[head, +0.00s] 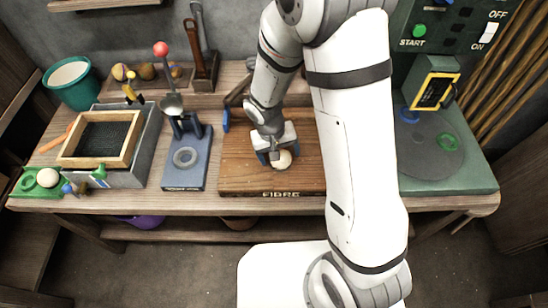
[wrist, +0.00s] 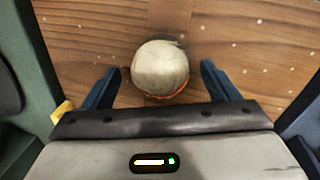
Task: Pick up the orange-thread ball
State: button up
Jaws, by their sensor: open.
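A cream ball (head: 283,159) rests on the wooden board marked FIBRE (head: 240,180) in the head view. In the wrist view the ball (wrist: 160,68) shows an orange line along its lower edge. My gripper (wrist: 162,85) is open, with one blue finger on each side of the ball and a gap to each. In the head view my gripper (head: 272,158) is over the board, right at the ball, and partly covers it. A second pale ball (head: 47,177) sits on a green holder at the far left; its thread cannot be told.
A blue stand (head: 186,170) with a grey ring is left of the board. A wood-framed screen (head: 100,138) over a grey basin is farther left. A green machine (head: 445,170) with loose rings stands at the right. Tools and a rack line the back.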

jog(key=shift+d+f, duration=0.1)
jog(key=shift+f, duration=0.45)
jog(key=c, duration=1.1)
jog(key=shift+r, duration=0.1)
